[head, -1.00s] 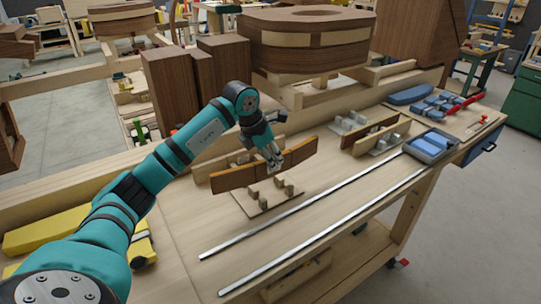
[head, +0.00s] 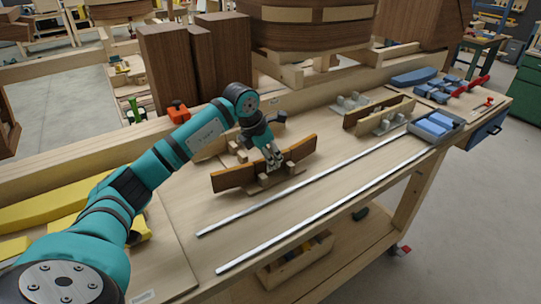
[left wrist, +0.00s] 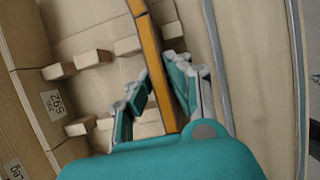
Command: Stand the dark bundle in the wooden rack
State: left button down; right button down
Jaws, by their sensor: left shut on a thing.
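The dark bundle (head: 234,177) is a long brown board-like piece standing on edge, with an orange-brown edge in the left wrist view (left wrist: 150,50). My left gripper (head: 273,161) is shut on it near its middle, from above. In the left wrist view the fingers (left wrist: 160,92) lie on either side of it. The wooden rack (head: 285,188) is a pale base with several upright blocks. Front blocks overlap the bundle's lower edge and other blocks show behind it, so it sits low between them. Whether it touches the base is hidden. My right gripper is not in view.
A second rack (head: 384,125) with boards stands to the right. Two metal rails (head: 330,180) lie along the bench front. A blue tray (head: 434,126) and clamps are at the far right. Dark brown blocks (head: 165,70) stand behind, and yellow pieces (head: 60,205) lie at left.

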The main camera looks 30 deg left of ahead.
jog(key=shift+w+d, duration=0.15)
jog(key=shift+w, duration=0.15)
pick_arm(q)
jog(key=shift+f+b, duration=0.3)
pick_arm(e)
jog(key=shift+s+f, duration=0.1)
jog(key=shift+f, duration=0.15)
pick_arm(q)
jog(key=c, duration=1.2)
grip_release()
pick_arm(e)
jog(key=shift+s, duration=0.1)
pick_arm(q)
jog(key=shift+s, duration=0.1)
jog(key=v, duration=1.2)
